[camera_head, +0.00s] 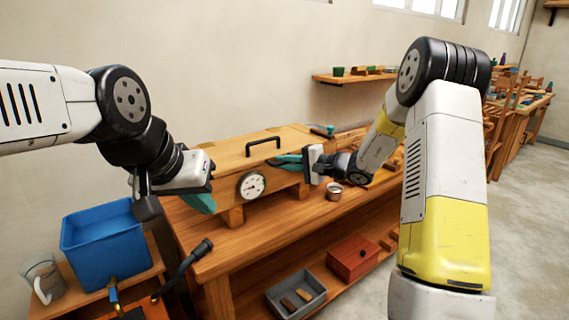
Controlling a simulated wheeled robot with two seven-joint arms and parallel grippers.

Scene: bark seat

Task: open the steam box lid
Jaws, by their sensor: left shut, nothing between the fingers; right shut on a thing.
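The steam box (290,182) is a long wooden box on the workbench, with a round dial gauge (252,185) on its front. Its wooden lid (222,157) lies on top, with a black bar handle (263,144), and looks closed. My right gripper (284,161) reaches in from the right with teal fingers shut at the front edge of the lid. The fingers cover the exact spot of the grip. My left gripper (204,204) is shut and empty, in front of the box's left end and apart from the lid.
A blue bin (104,243) and a clear jug (44,280) stand at lower left, near a black hose (188,268). A small round tin (334,191) stands on the workbench (285,217). A grey tray (296,297) and red box (353,258) sit on the lower shelf.

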